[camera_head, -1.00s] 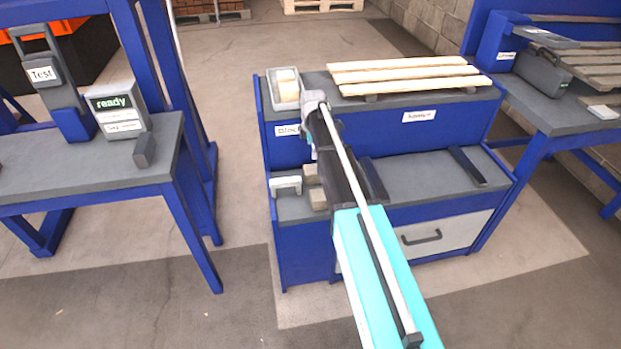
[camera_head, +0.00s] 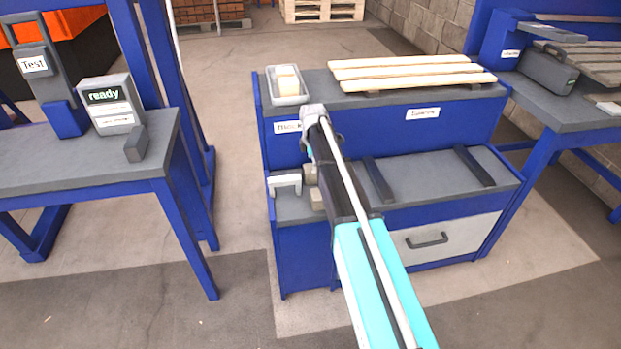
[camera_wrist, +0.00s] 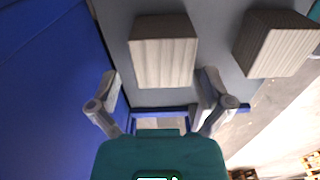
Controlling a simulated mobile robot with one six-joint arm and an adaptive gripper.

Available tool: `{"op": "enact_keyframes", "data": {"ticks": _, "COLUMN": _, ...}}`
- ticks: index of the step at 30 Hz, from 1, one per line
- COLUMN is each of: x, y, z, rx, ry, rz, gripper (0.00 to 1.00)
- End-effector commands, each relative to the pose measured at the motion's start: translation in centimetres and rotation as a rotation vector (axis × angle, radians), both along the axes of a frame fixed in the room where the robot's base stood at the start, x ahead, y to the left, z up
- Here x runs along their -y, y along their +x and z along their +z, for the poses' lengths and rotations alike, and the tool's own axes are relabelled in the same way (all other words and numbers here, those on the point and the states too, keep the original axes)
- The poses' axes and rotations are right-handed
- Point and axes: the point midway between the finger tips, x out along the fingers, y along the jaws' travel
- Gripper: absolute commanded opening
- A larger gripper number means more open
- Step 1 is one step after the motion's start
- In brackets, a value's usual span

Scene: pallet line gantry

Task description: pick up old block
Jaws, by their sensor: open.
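Two wooden blocks sit on the bench's lower shelf. In the wrist view, one pale block (camera_wrist: 165,62) lies ahead of my gripper (camera_wrist: 160,88), close to the space between its fingers. The other block (camera_wrist: 277,52) lies to the right, apart from the first. My gripper is open with nothing held between its fingers. I cannot tell by any marking which block is the old one.
A pale tray (camera_head: 288,98) with a light block (camera_head: 287,79) stands on the bench's upper shelf, beside wooden slats (camera_head: 410,75). Dark rails (camera_head: 474,166) lie on the right of the lower shelf.

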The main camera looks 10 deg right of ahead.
Motion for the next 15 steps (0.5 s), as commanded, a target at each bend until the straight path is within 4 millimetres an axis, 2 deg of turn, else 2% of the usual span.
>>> {"op": "enact_keyframes", "data": {"ticks": 15, "x": 0.04, "y": -0.03, "z": -0.39, "rx": 0.0, "ry": 0.0, "rz": -0.001, "gripper": 1.0}}
